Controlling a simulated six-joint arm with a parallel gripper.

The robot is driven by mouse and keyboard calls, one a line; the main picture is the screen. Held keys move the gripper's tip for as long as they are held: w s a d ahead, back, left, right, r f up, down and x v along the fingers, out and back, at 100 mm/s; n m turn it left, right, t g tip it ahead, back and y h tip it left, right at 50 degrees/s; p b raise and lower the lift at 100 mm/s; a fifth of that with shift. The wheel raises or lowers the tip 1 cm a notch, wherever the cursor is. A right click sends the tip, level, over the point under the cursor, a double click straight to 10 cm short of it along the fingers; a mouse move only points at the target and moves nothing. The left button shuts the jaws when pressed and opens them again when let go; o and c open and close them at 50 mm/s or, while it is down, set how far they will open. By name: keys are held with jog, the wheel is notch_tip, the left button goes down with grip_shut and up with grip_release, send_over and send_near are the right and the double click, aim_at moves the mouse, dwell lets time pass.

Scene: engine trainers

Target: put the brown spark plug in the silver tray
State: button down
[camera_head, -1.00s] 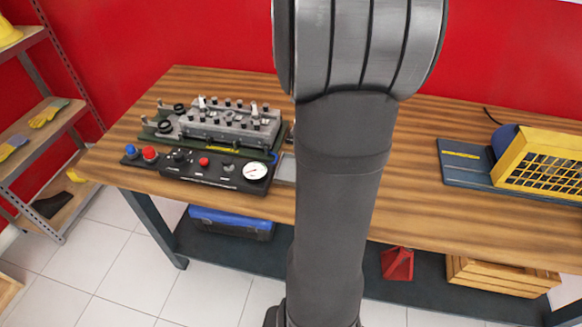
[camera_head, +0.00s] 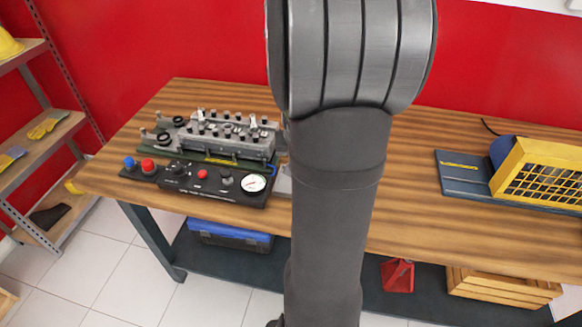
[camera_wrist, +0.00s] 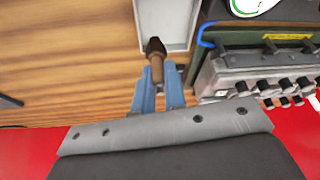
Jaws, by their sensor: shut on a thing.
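My gripper (camera_wrist: 160,76) shows in the wrist view with two blue fingers. It is shut on the brown spark plug (camera_wrist: 156,53), whose dark end sticks out past the fingertips. The silver tray (camera_wrist: 166,18) lies just beyond the plug at the top of the wrist view. The plug's end overlaps the tray's near edge in the picture; its height above the tray I cannot tell. In the head view only a sliver of the tray (camera_head: 284,184) shows beside the control panel. My arm hides the rest of the tray, the gripper and the plug there.
The engine trainer (camera_head: 215,140) stands left of my arm, with the black control panel (camera_head: 195,187) in front. In the wrist view the engine block (camera_wrist: 260,75) is close on the right. Bare wooden tabletop (camera_wrist: 65,60) lies left. A yellow-caged unit (camera_head: 545,178) stands far right.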

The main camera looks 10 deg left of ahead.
jog(key=shift+w+a+f, duration=0.1)
jog(key=shift+a+f, duration=0.25)
jog(key=shift+f, duration=0.5)
jog(key=shift+w+a+f, duration=0.1)
jog(key=shift+a+f, duration=0.2)
jog(key=shift+f, duration=0.6)
jog(key=shift+w+a+f, duration=0.1)
jog(key=shift+a+f, duration=0.25)
jog(key=shift+f, duration=0.5)
jog(key=shift+f, duration=0.15)
jog(key=c, duration=1.5)
grip_release()
jog(key=shift+s+r, duration=0.15)
jog(key=shift+r, duration=0.4)
jog(key=v, duration=1.1)
jog(key=shift+s+d, duration=0.1)
